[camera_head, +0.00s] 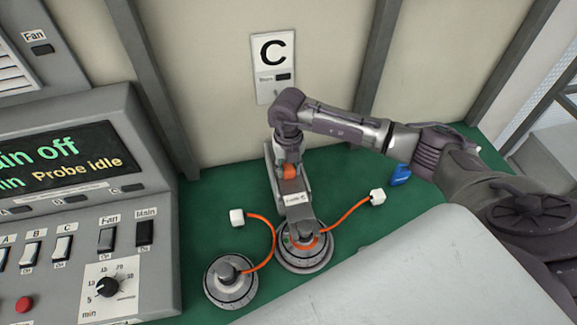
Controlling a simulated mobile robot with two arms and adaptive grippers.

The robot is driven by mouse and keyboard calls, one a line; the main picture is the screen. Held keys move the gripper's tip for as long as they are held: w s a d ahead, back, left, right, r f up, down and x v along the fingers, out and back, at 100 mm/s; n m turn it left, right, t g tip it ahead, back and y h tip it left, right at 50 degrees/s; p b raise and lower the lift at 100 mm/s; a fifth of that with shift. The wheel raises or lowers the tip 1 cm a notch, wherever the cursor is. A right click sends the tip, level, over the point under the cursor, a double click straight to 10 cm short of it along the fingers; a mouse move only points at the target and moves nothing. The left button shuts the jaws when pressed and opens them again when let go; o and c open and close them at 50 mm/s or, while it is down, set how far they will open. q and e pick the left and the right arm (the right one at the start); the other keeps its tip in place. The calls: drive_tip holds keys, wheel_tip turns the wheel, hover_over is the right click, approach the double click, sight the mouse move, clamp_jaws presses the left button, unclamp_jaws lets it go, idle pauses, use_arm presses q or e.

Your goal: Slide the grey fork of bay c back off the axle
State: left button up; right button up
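The grey fork (299,211) of bay C lies on the green bench under the C sign. Its front end reaches over the round hub motor (305,261) by the axle; I cannot tell how far it sits around the axle. An orange part (290,172) shows at the fork's rear. My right gripper (287,157) points down at this orange part, touching or very close to it. My own wrist and the small size hide the fingertips, so their opening is unclear. My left gripper is not in view.
A second hub motor (231,284) stands front left. Orange cables end in white connectors (237,217) and (377,196). A blue object (400,175) lies at the right. A control console (120,240) stands at the left; its screen reads "Probe idle". A light grey surface (420,270) covers the front right.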

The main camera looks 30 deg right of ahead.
clamp_jaws()
drive_tip(key=w+b, duration=0.3)
drive_tip(key=shift+d+f, duration=0.2)
drive_tip(key=shift+d, duration=0.2)
drive_tip(key=shift+w+r, duration=0.2)
drive_tip(key=shift+w, duration=0.05)
drive_tip(key=o, duration=0.7)
unclamp_jaws()
drive_tip(key=shift+s, duration=0.1)
drive_tip(key=shift+o, duration=0.2)
